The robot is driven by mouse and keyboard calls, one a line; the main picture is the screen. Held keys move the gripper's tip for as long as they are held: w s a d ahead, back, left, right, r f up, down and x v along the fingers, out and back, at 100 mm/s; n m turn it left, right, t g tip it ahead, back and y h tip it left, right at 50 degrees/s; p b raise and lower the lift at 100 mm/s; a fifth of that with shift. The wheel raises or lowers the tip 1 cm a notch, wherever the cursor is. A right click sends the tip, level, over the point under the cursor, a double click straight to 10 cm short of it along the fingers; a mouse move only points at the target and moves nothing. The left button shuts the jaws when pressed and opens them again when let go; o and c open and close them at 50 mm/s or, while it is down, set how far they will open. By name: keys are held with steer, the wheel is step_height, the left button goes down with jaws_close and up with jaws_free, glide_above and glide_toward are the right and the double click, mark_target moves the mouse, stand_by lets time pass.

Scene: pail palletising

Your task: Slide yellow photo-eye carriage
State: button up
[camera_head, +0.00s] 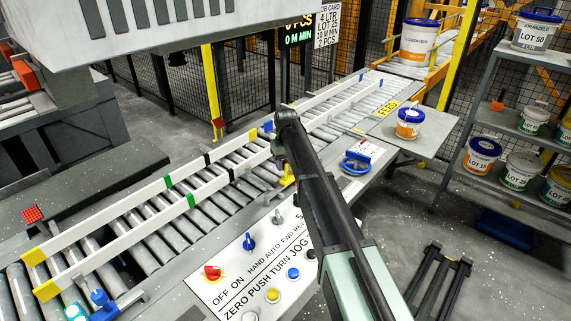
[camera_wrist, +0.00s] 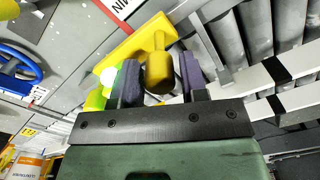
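The yellow photo-eye carriage (camera_wrist: 130,52) fills the upper middle of the wrist view, with its yellow rounded knob (camera_wrist: 159,72) pointing towards me. My gripper (camera_wrist: 160,82) has its two dark fingers on either side of this knob, with narrow gaps visible between knob and fingers. A lit green spot and a yellow-green part show just left of the left finger. In the head view, a bit of the yellow carriage (camera_head: 287,174) shows at the conveyor's near rail, left of my arm. My arm hides the rest there, and the fingers cannot be made out.
The roller conveyor (camera_head: 205,200) with white guide rails runs diagonally. The control panel (camera_head: 262,258) with knobs and buttons lies in front. A blue handwheel (camera_head: 355,163) sits right of my arm. A pail (camera_head: 409,122) stands on the side table; shelves (camera_head: 500,120) hold several pails.

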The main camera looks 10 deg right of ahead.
step_height(320, 180, up, 11)
steer(key=p, duration=1)
steer(key=shift+p, duration=0.3)
steer(key=s+d+m, duration=0.2)
steer(key=s+d, duration=0.1)
steer(key=s, duration=3.4)
steer(key=shift+m, duration=0.3)
steer(key=shift+d+f, duration=0.1)
